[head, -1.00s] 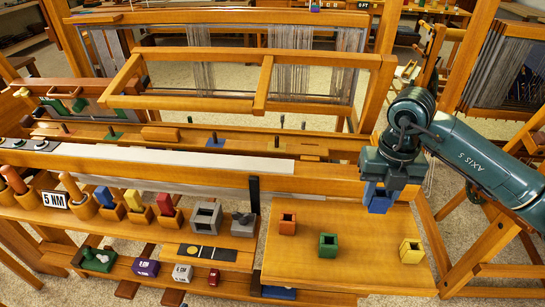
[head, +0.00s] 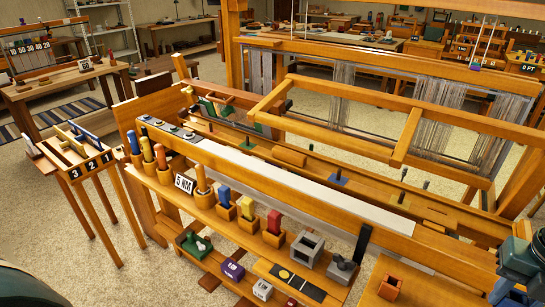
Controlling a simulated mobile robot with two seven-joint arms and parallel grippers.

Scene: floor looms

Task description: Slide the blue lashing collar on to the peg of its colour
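The blue lashing collar (head: 503,293) shows at the lower right edge in my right gripper (head: 512,282), which is shut on it; part of both is cut off by the frame. The collar is held beside the right end of the loom bench. A peg on a blue base (head: 337,179) stands upright on the loom's rail, well to the left and farther back. A peg on a green base (head: 247,144) stands farther left on the same rail. My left gripper is out of view.
A red collar (head: 390,287) sits on the wooden board near the bottom. A front shelf holds wooden cups with coloured handles (head: 248,208) and grey blocks (head: 307,248). A long pale strip (head: 290,185) runs before the pegs. A numbered stand (head: 97,165) is at left.

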